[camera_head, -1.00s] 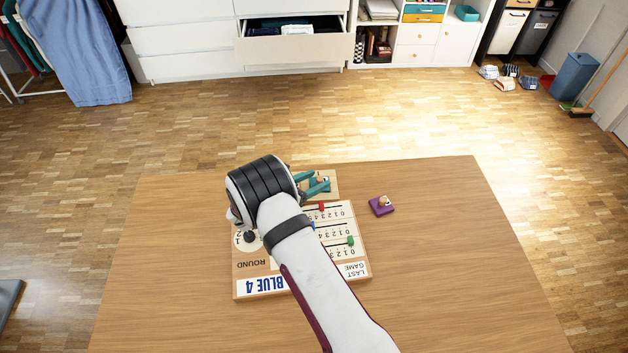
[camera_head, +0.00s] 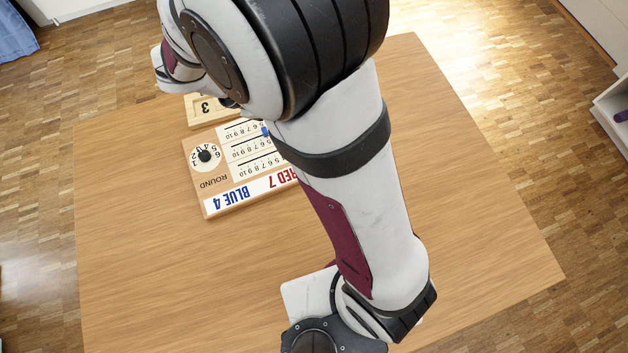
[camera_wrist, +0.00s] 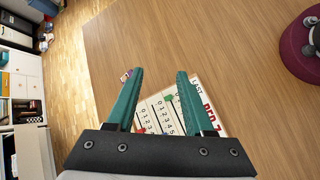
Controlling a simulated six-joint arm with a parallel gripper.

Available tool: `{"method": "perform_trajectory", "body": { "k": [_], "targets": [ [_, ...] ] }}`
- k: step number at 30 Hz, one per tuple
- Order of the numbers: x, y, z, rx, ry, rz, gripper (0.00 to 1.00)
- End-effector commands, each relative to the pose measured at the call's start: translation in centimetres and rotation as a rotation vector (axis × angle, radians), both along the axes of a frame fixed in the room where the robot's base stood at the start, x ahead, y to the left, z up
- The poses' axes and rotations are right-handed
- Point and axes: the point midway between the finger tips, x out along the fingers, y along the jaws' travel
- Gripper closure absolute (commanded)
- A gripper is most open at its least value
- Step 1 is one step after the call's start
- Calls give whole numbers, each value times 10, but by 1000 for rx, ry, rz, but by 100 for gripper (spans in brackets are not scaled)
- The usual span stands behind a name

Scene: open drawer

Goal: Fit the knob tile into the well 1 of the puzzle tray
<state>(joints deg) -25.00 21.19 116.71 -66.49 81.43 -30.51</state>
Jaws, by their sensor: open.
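The knob tile, a small purple tile with a pale knob, lies on the table in the wrist view (camera_wrist: 127,75), just left of my left fingertip. It is hidden behind my arm in the head view. My gripper (camera_wrist: 160,71) is open, its two teal fingers apart with only table surface between their tips. The puzzle tray (camera_head: 196,122), pale wood with a well marked 3, shows partly at the back left in the head view. My arm covers the rest of it, so well 1 cannot be seen. In the head view my gripper is hidden.
A wooden scoreboard (camera_head: 212,210) with a black dial and sliding pegs lies in front of the tray. It also shows below and between my fingers in the wrist view (camera_wrist: 176,113). The table (camera_head: 140,270) is clear at the front left and right.

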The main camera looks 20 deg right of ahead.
Motion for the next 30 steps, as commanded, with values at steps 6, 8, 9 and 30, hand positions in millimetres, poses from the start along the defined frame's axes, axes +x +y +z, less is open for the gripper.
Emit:
{"method": "perform_trajectory", "body": {
  "k": [6, 8, 9, 30],
  "targets": [
    [-156, 5, 37, 521, -324, -1044, 48],
    [-175, 19, 38, 617, -368, -1235, 48],
    [-183, 28, 39, 665, -388, -1329, 48],
    [-61, 7, 74, 612, -582, -1820, 0]
  ]
}}
